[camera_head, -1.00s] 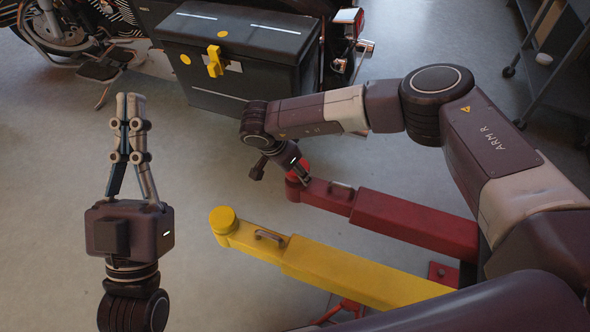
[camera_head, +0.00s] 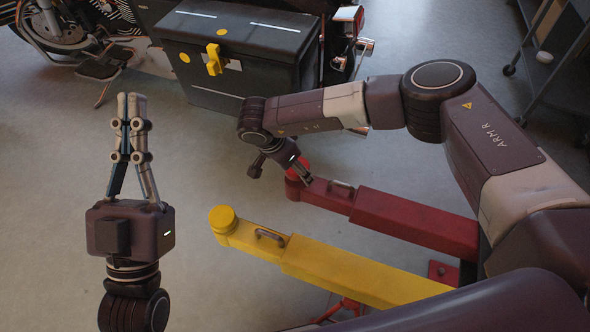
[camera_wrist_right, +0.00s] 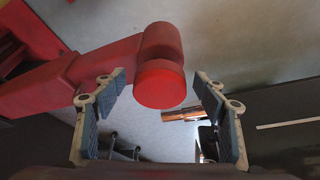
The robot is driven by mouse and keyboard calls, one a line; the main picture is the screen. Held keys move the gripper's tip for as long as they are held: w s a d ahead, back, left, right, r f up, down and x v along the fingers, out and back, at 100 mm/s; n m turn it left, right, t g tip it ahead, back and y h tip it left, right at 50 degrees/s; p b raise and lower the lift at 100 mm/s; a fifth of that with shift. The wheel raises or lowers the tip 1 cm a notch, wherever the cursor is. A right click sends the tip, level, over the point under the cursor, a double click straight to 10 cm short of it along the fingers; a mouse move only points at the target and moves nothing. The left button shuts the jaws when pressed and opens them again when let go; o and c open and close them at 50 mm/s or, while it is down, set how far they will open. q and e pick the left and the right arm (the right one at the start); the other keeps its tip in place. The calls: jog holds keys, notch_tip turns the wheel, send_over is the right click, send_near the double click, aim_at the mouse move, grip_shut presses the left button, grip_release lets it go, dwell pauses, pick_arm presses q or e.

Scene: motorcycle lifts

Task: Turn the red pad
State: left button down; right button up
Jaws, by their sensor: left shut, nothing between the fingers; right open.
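The red pad (camera_head: 300,166) is a round cap at the free end of the red lift arm (camera_head: 410,222). In the right wrist view the red pad (camera_wrist_right: 160,84) is a red cylinder lying between and beyond the two fingers, with a visible gap on each side. My right gripper (camera_wrist_right: 162,88) is open and empty; in the head view it is at the pad (camera_head: 304,178), mostly hidden by its own wrist. My left gripper (camera_head: 130,100) is shut and empty, pointing up over the bare floor at the left.
A yellow lift arm (camera_head: 340,268) with a yellow pad (camera_head: 223,218) runs in front of the red arm. A black case (camera_head: 235,60) with a yellow latch stands behind. A motorcycle (camera_head: 60,30) is at the back left and a shelf cart (camera_head: 550,60) at the back right.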

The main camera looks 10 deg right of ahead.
jog(key=v, duration=1.1)
jog(key=shift+s+a, duration=0.15)
